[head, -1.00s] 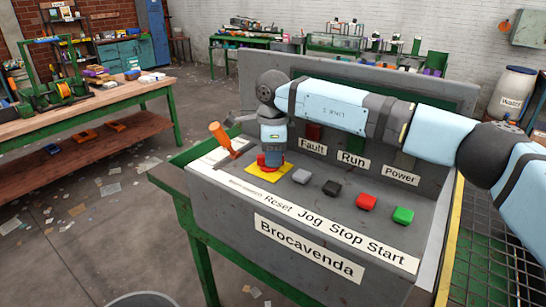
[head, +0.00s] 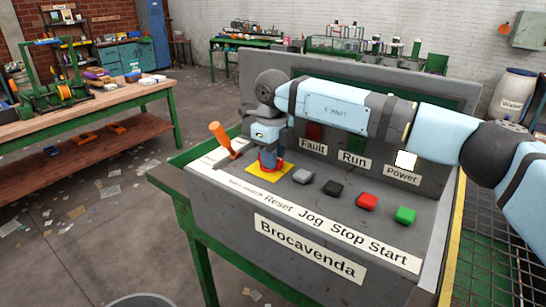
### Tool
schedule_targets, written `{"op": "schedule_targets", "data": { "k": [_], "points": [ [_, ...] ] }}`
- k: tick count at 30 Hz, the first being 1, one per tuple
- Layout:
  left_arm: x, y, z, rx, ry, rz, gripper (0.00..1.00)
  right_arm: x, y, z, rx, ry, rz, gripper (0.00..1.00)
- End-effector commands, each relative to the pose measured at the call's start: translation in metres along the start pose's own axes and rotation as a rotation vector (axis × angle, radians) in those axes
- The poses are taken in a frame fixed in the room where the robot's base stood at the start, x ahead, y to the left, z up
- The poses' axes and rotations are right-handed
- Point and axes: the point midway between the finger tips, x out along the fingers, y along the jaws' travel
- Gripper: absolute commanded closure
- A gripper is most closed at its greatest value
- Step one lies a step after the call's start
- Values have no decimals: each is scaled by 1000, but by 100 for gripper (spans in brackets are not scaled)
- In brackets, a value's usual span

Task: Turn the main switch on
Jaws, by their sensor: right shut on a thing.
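The grey control console (head: 310,235) stands in front of me. My right gripper (head: 270,161) points down over a yellow plate (head: 268,174) at the left of the button row. It is shut on a red knob (head: 262,163) on that plate, which the fingers mostly hide. An orange-handled lever (head: 221,137) stands to the left of the gripper, tilted up and to the left, apart from it. The Power lamp (head: 405,160) glows white. My left gripper is not in view.
Grey, black, red (head: 367,202) and green (head: 405,216) buttons line the sloped panel to the right of the gripper. Fault (head: 314,131) and Run (head: 357,142) lamps are dark. A workbench (head: 95,105) stands at the left, with open floor between.

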Motion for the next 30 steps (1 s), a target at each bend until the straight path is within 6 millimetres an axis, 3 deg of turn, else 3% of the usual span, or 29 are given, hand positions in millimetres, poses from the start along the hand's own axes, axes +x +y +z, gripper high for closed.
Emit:
{"op": "schedule_targets", "data": {
  "k": [14,15,18,26,30],
  "points": [
    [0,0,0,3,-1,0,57,0,0,0,15,0,0,100],
    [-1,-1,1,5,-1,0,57,0,0,0,15,0,0,76],
    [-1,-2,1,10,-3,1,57,0,0,0,15,0,0,55],
    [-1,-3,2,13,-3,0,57,-1,0,0,13,0,0,55],
    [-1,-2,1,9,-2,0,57,-10,0,0,13,-1,0,55]
  ]
}}
